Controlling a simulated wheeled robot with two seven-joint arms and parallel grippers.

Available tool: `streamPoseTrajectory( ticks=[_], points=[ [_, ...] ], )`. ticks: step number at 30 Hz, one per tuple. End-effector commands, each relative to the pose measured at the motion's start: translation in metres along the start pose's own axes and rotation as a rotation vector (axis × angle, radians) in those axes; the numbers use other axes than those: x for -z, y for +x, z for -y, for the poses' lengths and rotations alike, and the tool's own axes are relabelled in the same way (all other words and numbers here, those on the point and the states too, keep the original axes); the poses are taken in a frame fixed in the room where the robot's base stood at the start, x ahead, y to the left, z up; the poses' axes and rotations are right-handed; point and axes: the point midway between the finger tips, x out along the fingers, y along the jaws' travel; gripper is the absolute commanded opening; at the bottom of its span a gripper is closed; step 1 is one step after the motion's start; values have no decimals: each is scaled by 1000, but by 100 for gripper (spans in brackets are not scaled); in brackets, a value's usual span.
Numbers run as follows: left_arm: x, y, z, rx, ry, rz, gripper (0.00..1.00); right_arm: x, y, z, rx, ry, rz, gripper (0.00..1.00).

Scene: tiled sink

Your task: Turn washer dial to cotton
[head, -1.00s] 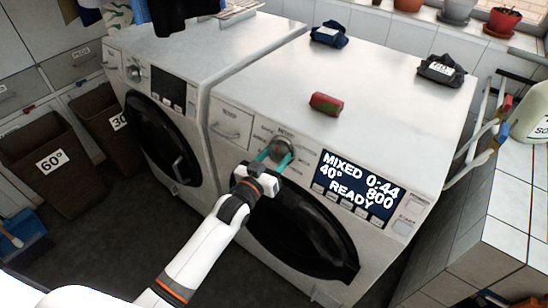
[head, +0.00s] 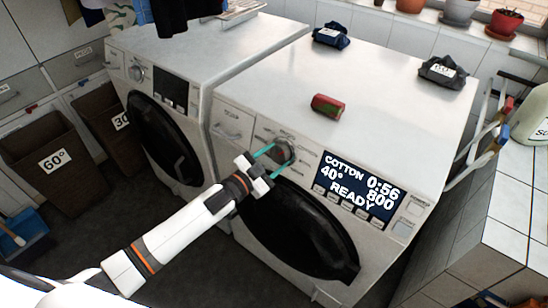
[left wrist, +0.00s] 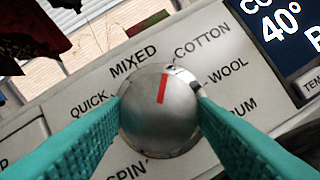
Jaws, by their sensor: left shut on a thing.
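The silver washer dial (head: 283,152) is on the front panel of the right-hand washing machine (head: 390,115). My left gripper (head: 272,160) reaches it from the lower left, its teal fingers shut on the dial's two sides. In the left wrist view the dial (left wrist: 160,118) sits between the fingers, and its red mark points up and slightly right, between the words MIXED and COTTON and nearer COTTON. The display (head: 360,186) reads COTTON, 0:56, 40°, 800, READY. My right gripper is not in view.
A second washer (head: 160,110) stands to the left. Brown laundry bins (head: 50,165) are at the far left. A white tiled counter (head: 515,215) is at the right.

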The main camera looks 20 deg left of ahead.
Motion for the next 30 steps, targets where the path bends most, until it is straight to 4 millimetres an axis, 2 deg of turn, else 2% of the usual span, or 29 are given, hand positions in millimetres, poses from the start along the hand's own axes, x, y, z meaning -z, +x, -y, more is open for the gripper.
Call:
streamPoseTrajectory(
  ticks=[7, 20, 21, 24, 30],
  points=[
    [0, 0, -1, 21, 59, 4, 28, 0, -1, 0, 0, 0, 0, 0],
    [0, 0, -1, 24, 68, 4, 28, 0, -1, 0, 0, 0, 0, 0],
    [0, 0, -1, 23, 68, 4, 54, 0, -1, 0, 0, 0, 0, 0],
    [0, 0, -1, 24, 67, 4, 71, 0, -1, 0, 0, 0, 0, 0],
    [0, 0, -1, 24, 66, 5, 73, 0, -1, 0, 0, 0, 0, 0]
  ],
)
